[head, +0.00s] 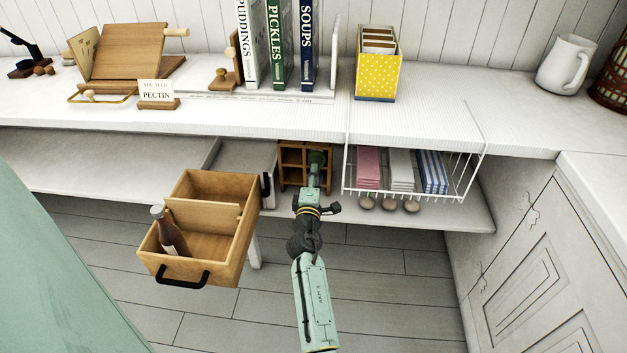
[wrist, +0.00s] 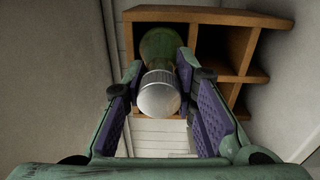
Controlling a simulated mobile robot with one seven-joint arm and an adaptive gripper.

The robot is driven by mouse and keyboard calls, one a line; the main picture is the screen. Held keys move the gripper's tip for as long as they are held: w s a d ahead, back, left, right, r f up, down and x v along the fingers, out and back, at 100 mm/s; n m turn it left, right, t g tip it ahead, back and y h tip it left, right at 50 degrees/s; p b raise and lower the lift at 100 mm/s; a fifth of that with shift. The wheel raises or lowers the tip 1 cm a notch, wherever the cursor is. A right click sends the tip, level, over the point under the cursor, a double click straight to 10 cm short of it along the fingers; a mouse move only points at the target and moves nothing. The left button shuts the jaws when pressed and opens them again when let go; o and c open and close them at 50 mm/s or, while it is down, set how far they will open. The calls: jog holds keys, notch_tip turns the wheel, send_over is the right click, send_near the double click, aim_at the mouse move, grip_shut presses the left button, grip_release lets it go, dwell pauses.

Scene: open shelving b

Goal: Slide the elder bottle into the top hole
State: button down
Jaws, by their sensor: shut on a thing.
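A wooden rack of square holes (head: 291,150) stands on the lower shelf, and in the wrist view the rack (wrist: 215,16) fills the upper part. My gripper (head: 315,172) reaches in front of the rack's right side. In the wrist view my gripper (wrist: 160,108) is shut on a green bottle (wrist: 160,45) with a silver cap (wrist: 160,94) facing the camera. The bottle's far end points into a rack hole at the upper left of that view. How deep it sits is hidden. No label on it can be read.
A pulled-out wooden drawer (head: 247,200) holds a dark brown bottle (head: 170,232) leaning at its left. A white wire basket (head: 347,170) with folded cloths hangs right of the rack. The counter (head: 330,112) overhangs the shelf.

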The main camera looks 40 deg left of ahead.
jog(key=shift+b+x, duration=0.3)
jog(key=shift+x, duration=0.7)
